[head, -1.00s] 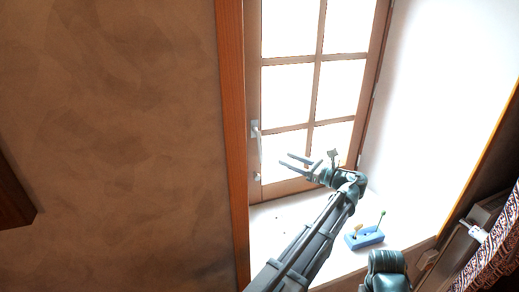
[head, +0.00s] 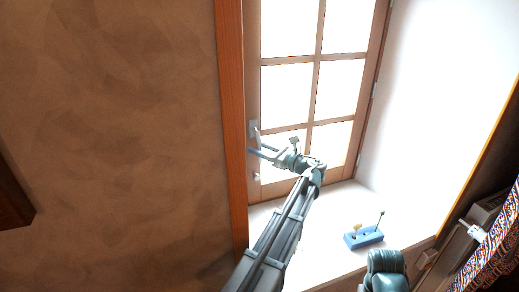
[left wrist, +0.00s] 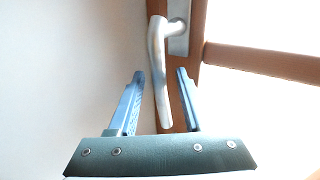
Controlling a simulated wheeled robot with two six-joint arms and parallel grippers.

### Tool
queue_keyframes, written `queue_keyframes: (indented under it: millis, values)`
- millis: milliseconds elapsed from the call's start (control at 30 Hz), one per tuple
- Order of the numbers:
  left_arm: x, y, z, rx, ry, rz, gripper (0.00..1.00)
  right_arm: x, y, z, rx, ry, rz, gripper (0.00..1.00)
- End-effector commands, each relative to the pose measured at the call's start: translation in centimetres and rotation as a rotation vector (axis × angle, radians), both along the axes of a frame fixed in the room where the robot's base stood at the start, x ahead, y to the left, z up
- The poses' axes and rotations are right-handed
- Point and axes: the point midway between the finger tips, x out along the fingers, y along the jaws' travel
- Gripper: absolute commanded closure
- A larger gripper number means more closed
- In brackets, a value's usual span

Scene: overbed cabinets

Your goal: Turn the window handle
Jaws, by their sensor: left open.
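The window handle (head: 256,134) is a silvery lever on the left stile of the wooden window (head: 284,127); it hangs downward. In the left wrist view the handle (left wrist: 158,60) runs down from its plate, and its lower end lies between the two fingers. My left gripper (head: 258,152) is open at the handle's lower part, partly hiding it in the head view. In the left wrist view the open left gripper (left wrist: 160,78) has a finger on each side of the lever, with gaps visible. Whether a finger touches it, I cannot tell.
A blue block with small pegs (head: 363,237) stands on the white sill (head: 335,205), right of my left arm. A brown wall (head: 110,120) is at the left.

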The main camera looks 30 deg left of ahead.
Motion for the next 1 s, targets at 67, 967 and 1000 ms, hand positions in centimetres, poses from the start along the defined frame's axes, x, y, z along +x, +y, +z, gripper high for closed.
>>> queue_keyframes:
  millis: [67,967,1000]
  values:
    - [0.00,0.00,0.00,0.000,0.000,0.000,0.51,0.00,0.00,0.00,0.000,0.000,0.000,0.50]
    - [0.01,-0.04,0.00,0.000,0.000,0.000,1.00,0.00,0.00,0.00,0.000,0.000,0.000,0.50]
    - [0.01,-0.04,0.00,0.000,0.000,0.000,1.00,0.00,0.00,0.00,0.000,0.000,0.000,0.50]
